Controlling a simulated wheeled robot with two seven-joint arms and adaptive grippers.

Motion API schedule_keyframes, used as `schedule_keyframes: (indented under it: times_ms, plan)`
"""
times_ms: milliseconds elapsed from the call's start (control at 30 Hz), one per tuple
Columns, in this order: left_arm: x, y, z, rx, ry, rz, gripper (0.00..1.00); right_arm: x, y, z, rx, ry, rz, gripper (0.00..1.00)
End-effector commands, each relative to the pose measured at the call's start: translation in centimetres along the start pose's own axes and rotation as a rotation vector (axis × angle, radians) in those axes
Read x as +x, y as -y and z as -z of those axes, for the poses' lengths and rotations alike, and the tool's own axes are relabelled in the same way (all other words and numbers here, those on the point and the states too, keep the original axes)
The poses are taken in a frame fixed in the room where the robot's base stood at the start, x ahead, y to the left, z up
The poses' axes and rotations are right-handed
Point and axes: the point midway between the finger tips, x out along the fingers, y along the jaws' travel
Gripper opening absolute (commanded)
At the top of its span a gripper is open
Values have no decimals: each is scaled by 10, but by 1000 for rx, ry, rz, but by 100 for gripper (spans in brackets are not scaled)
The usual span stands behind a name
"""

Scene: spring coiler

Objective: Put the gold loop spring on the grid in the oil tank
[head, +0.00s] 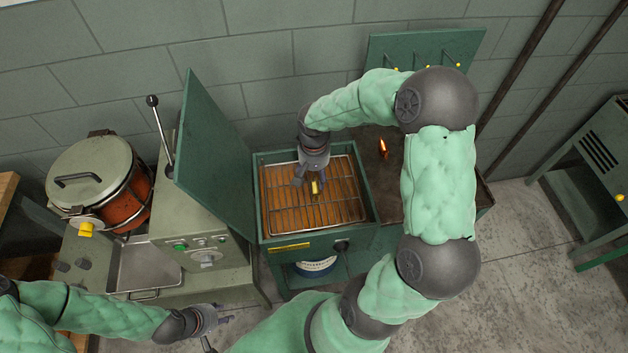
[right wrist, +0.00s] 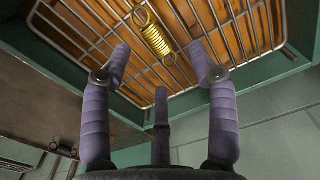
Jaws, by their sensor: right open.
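The gold loop spring (head: 315,187) lies on the wire grid (head: 335,217) in the green oil tank (head: 262,205). In the right wrist view the spring (right wrist: 154,38) shows as a gold coil against the grid bars, with brown oil under them. My right gripper (head: 311,181) is above the grid at the spring. In the right wrist view its fingers (right wrist: 160,65) are spread apart and the spring is just beyond the fingertips, not clamped. My left gripper (head: 218,330) is at the lower left, away from the tank, with its fingers apart and empty.
The tank's raised green lid (head: 212,165) stands on its left. A control box (head: 205,253) with a lever and a lidded pot (head: 95,180) are further left. A small glowing orange thing (head: 383,148) is right of the tank, before a green hook board (head: 425,50).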

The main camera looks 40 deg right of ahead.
Motion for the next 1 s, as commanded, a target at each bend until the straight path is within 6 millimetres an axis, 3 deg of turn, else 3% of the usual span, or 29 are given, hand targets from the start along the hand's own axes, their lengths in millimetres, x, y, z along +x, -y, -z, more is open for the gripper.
schedule_keyframes:
  times_ms: [100, 333, 1000]
  plan:
    - [-7, -2, 0, 0, 0, 0, 40, -26, 0, 0, -1, -2, 0, 59]
    - [-12, -4, 0, 0, 0, 0, 40, -53, 0, 0, -1, 0, 0, 59]
    - [-13, -5, 0, 0, 0, 0, 40, -59, 0, -1, -2, 2, 0, 59]
